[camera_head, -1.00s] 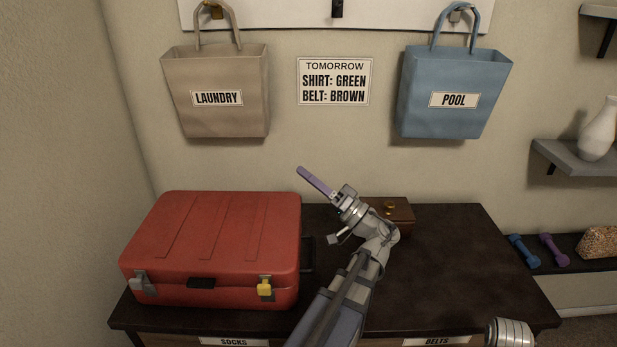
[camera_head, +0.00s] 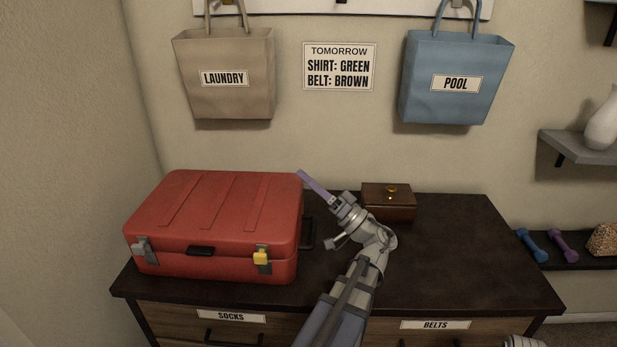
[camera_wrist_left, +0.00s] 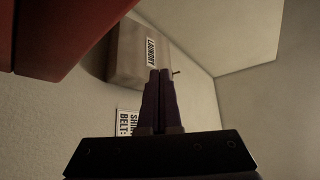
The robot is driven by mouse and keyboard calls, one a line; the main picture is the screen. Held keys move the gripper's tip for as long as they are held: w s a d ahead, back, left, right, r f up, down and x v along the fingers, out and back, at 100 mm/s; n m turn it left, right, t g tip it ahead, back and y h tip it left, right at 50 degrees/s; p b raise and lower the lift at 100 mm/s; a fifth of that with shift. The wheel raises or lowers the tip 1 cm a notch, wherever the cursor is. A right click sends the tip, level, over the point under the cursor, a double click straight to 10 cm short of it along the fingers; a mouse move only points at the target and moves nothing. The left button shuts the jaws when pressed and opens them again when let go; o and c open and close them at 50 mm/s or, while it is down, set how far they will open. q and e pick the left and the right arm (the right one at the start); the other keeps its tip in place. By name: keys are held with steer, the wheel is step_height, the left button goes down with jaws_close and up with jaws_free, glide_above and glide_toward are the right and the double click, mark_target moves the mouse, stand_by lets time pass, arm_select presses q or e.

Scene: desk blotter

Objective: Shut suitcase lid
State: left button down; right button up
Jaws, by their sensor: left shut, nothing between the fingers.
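The red suitcase (camera_head: 215,225) lies on the left part of the dark dresser top. Its lid (camera_head: 215,205) is down on the base, with a thin seam along the front. A grey latch (camera_head: 144,250) sits at its front left and a yellow latch (camera_head: 261,258) at its front right. My left gripper (camera_head: 301,174) has its purple fingers together, empty, just beyond the suitcase's right rear corner. In the left wrist view the fingers (camera_wrist_left: 157,75) are closed, and a red edge of the suitcase (camera_wrist_left: 60,35) fills the upper left. My right gripper is not seen.
A brown wooden box (camera_head: 388,203) stands behind my left arm on the dresser (camera_head: 460,260). The right of the dresser top is bare. Bags marked laundry (camera_head: 225,95) and pool (camera_head: 455,100) hang on the wall around a note (camera_head: 339,67).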

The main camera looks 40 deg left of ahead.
arm_select(q)
steer(key=shift+s+d+f+b, duration=0.3)
steer(key=shift+s+f+b, duration=0.05)
steer(key=shift+f+b, duration=0.45)
steer(key=shift+s+d+f+b, duration=0.3)
steer(key=shift+s+f+b, duration=0.1)
steer(key=shift+f+b, duration=0.45)
steer(key=shift+s+d+f+b, duration=0.35)
steer(key=shift+f+b, duration=0.3)
steer(key=shift+f, duration=0.3)
steer(key=w+d, duration=0.3)
steer(key=d, duration=0.9)
steer(key=shift+w+d+f+b, duration=0.15)
steer(key=shift+d+f+b, duration=0.15)
